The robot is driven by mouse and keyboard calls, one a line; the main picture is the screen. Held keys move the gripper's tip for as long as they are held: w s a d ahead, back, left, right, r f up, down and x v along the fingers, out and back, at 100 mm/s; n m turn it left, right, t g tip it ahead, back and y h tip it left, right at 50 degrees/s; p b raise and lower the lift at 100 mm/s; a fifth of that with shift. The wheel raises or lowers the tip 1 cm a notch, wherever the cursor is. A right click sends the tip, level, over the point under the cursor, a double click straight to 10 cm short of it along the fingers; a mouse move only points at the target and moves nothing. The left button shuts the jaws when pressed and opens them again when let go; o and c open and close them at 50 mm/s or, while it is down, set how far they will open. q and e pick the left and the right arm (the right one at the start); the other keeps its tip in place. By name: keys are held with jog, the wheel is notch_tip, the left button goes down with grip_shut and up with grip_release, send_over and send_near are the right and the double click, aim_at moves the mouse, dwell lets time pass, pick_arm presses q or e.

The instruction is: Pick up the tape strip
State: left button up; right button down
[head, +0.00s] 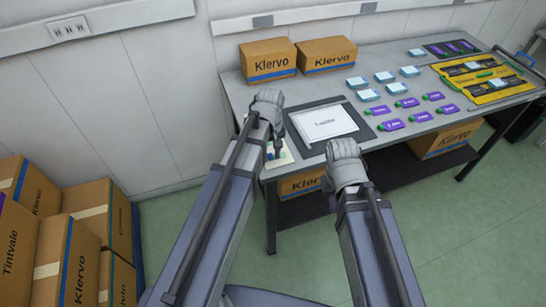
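A pale card with small green, blue and yellow patches (285,158) lies at the table's near left corner. A tape strip may be among these patches, but they are too small and too covered to tell. My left gripper (275,150) is over this card, its fingers dark and small, and I cannot see whether they hold anything. My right gripper (345,172) is at the table's front edge, in front of the white sheet (325,123). Its fingers are hidden behind its wrist and arm.
Several purple bottles with green caps (391,125) lie mid-table, with several light blue boxes (368,95) behind. Cardboard boxes stand at the table's back (267,65) and on the floor at left (75,265).

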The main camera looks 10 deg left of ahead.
aim_at(271, 156)
pick_arm(q)
grip_shut()
jog(key=shift+r, duration=0.1)
notch_tip(271, 156, up, 10)
jog(key=p, duration=1)
